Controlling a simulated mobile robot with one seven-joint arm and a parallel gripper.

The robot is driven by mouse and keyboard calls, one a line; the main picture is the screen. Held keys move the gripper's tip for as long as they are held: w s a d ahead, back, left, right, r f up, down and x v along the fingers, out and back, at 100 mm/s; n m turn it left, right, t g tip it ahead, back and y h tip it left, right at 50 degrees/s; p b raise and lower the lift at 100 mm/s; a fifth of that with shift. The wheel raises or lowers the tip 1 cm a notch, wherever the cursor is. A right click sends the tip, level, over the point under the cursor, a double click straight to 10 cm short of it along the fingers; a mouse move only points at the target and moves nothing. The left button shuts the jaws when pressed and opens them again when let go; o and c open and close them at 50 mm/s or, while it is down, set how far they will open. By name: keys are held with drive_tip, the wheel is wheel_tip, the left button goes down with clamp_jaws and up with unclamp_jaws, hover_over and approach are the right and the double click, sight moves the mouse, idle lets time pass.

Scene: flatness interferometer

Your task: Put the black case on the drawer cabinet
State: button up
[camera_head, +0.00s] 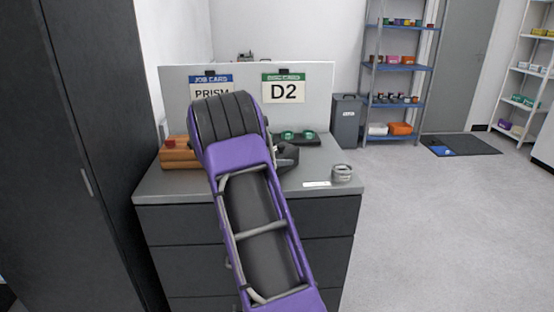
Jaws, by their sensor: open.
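The drawer cabinet (330,215) stands in front of me, with a grey top and dark drawer fronts. My purple arm reaches up across its middle and hides part of the top. A low, flat black object (306,142) lies at the back right of the top, with two green round pieces at it; I cannot tell whether it is the black case. No other black case is clear in view. A dark rounded part shows beside my arm, likely my wrist. My gripper's fingers are not visible, hidden behind the arm.
A brown wooden block (178,155) with a red piece lies at the top's left. A grey ring-shaped item (341,173) and a white label (316,184) sit at the front right. A panel with PRISM and D2 cards (283,88) stands behind.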

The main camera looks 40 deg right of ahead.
drive_tip(key=p+v, duration=0.1)
drive_tip(key=v, duration=1)
drive_tip(key=shift+a+r+p, duration=0.1)
drive_tip(key=shift+a+p, duration=0.05)
drive_tip(key=shift+p, duration=0.15)
